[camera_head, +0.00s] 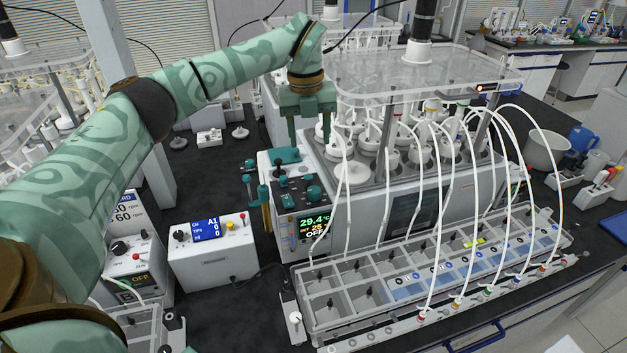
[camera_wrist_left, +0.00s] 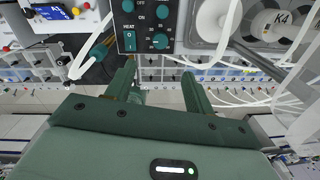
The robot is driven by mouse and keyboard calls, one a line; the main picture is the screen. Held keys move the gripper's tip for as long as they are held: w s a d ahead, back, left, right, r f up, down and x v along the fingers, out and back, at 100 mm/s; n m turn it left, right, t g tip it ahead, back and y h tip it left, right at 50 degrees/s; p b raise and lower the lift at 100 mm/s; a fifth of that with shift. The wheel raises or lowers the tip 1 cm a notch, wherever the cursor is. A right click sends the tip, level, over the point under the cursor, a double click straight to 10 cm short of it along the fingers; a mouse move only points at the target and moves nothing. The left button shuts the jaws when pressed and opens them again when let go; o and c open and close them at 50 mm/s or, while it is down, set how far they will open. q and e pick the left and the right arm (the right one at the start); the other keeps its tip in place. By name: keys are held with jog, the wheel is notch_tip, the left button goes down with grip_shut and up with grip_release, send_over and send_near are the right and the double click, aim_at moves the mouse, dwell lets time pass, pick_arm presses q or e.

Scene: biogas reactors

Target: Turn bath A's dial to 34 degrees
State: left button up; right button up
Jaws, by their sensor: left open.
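Bath A's controller has a dark panel (camera_head: 296,187) with teal controls and a display (camera_head: 314,224) reading 29.4 °C, a set value starting with 25, and OFF. I take the teal knob (camera_head: 314,192) at the panel's right to be the dial. In the left wrist view the dial (camera_wrist_left: 159,41) sits on the panel beside the HEAT switch (camera_wrist_left: 129,43), above my fingers in the picture. My left gripper (camera_head: 308,138) is open and empty, pointing down behind the panel in the head view. Its two fingers (camera_wrist_left: 158,72) show apart, with the dial clear of them.
A rack of tubed bottles (camera_head: 390,160) stands right of the controller under a clear lid (camera_head: 425,75). White hoses arch down to a long compartment tray (camera_head: 345,312) in front. A white pump box (camera_head: 213,258) stands at left.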

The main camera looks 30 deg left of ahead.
aim_at(314, 189)
pick_arm(q)
jog(key=f, duration=1.4)
jog(key=shift+w+d+f, duration=0.25)
jog(key=shift+d, duration=0.05)
jog(key=c, duration=1)
